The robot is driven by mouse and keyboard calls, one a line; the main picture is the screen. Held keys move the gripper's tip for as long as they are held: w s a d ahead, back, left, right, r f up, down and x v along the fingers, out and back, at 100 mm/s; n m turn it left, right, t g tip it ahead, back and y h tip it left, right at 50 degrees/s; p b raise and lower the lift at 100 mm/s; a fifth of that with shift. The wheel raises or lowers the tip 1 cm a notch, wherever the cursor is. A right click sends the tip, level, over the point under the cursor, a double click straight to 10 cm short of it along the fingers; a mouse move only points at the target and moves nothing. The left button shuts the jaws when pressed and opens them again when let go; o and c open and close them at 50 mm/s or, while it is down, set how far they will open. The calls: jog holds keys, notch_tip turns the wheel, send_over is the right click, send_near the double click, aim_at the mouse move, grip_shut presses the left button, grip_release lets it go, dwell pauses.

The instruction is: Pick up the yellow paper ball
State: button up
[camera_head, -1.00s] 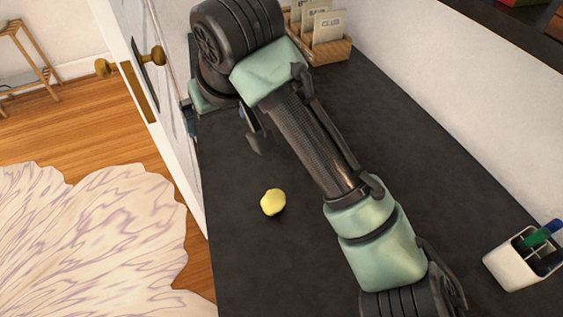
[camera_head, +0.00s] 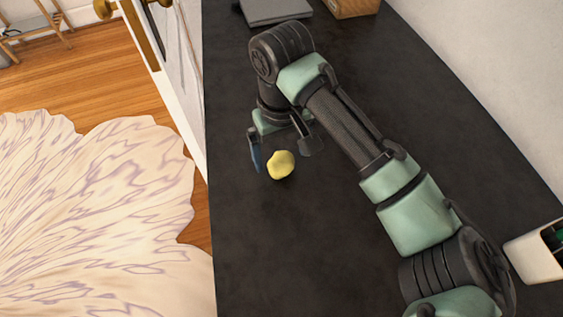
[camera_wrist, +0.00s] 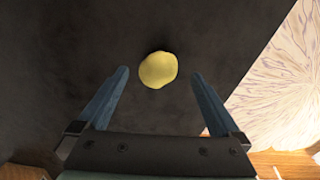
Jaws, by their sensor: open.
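The yellow paper ball (camera_head: 281,165) lies on the black tabletop (camera_head: 300,240). My gripper (camera_head: 283,158) is open and empty, its two fingers spread on the far side of the ball, with the tips close to it. In the wrist view the ball (camera_wrist: 158,70) shows just beyond the fingertips, roughly centred between the two blue-grey fingers of my gripper (camera_wrist: 160,80). I cannot tell the exact height of the fingertips above the table.
A white pen holder (camera_head: 535,255) stands at the right edge. A grey flat object (camera_head: 275,10) and a wooden box (camera_head: 353,7) lie at the far end. A white door (camera_head: 178,75) borders the table's left edge. The table around the ball is clear.

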aim_at(282, 158)
notch_tip(282, 158, down, 4)
jog(key=shift+w+d+r, duration=0.1)
jog(key=shift+r, duration=0.05)
jog(key=c, duration=1.3)
